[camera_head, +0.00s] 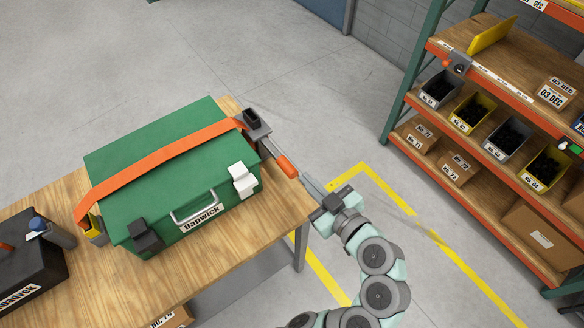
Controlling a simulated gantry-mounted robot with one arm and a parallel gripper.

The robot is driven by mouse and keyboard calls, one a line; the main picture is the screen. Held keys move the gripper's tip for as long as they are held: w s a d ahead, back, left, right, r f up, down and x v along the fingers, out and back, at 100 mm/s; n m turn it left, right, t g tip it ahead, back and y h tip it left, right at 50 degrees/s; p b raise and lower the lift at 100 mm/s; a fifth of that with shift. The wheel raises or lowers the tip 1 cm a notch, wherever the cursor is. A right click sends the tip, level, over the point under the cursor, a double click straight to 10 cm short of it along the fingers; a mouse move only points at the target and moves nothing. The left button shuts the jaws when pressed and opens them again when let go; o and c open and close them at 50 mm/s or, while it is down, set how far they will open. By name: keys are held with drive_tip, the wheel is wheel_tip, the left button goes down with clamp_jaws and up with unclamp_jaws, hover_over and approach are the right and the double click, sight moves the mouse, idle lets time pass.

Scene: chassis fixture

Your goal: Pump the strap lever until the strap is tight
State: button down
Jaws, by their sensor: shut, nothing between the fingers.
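A green case (168,180) stands on the wooden table, with an orange strap (155,166) over its lid. The strap runs to a dark ratchet (255,124) at the case's right end. The strap lever (281,160), with an orange grip, points out to the lower right from the ratchet. My gripper (308,184) is shut and empty, with its fingertips close to the outer end of the orange grip. I cannot tell whether they touch it. How tight the strap is cannot be told from this view.
A black toolbox (35,262) sits at the far left. A shelf rack (480,85) with bins stands at the right. The floor between table and rack is clear, with yellow lines.

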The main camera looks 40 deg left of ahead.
drive_tip(key=p, duration=0.1)
hover_over(290, 172)
drive_tip(key=s, duration=0.1)
wheel_tip(290, 172, down, 2)
drive_tip(key=f, duration=0.2)
drive_tip(key=w+f, duration=0.1)
drive_tip(key=f, duration=0.1)
drive_tip(key=shift+f, duration=0.15)
drive_tip(key=shift+f, duration=0.1)
